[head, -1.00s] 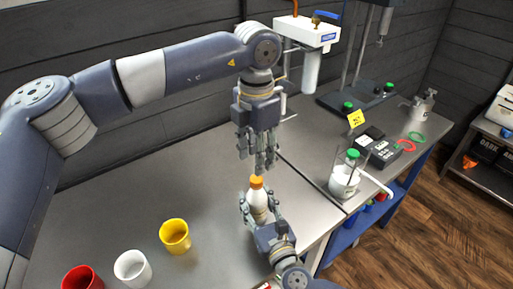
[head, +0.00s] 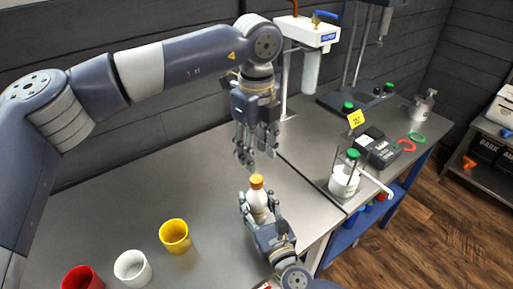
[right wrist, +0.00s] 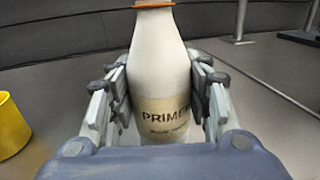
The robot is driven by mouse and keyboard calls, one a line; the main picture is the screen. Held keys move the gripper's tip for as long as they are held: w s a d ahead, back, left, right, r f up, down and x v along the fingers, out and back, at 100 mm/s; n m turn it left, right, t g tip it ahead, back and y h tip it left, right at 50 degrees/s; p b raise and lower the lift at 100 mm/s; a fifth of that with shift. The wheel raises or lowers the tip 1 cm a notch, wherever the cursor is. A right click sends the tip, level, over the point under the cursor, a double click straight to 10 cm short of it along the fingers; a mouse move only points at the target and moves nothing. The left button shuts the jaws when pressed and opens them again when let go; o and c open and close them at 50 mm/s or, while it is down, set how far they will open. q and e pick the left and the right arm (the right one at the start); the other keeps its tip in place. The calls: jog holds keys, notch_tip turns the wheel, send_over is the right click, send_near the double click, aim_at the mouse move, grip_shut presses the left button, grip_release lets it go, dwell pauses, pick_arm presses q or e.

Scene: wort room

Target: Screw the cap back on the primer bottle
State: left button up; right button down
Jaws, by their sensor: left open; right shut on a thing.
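The white primer bottle (head: 257,201) stands upright with its orange cap (head: 256,181) sitting on its neck. In the right wrist view the bottle (right wrist: 160,70) shows a tan label reading PRIMER, and only the lower edge of the cap (right wrist: 154,5) shows at the top. My right gripper (head: 259,212) is shut on the bottle's body, with a finger on each side. My left gripper (head: 257,160) is open and empty, fingers pointing down, a little above the cap and apart from it. I cannot tell how tightly the cap sits.
Yellow (head: 174,236), white (head: 132,268) and red (head: 82,278) cups stand at the front left of the metal table (head: 130,210). A beaker with a green-capped bottle (head: 344,179) stands to the right.

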aim_at(256, 178)
pick_arm(q)
jog(key=shift+r+n, duration=0.1)
jog(key=shift+n, duration=1.3)
jog(key=shift+f, duration=4.05)
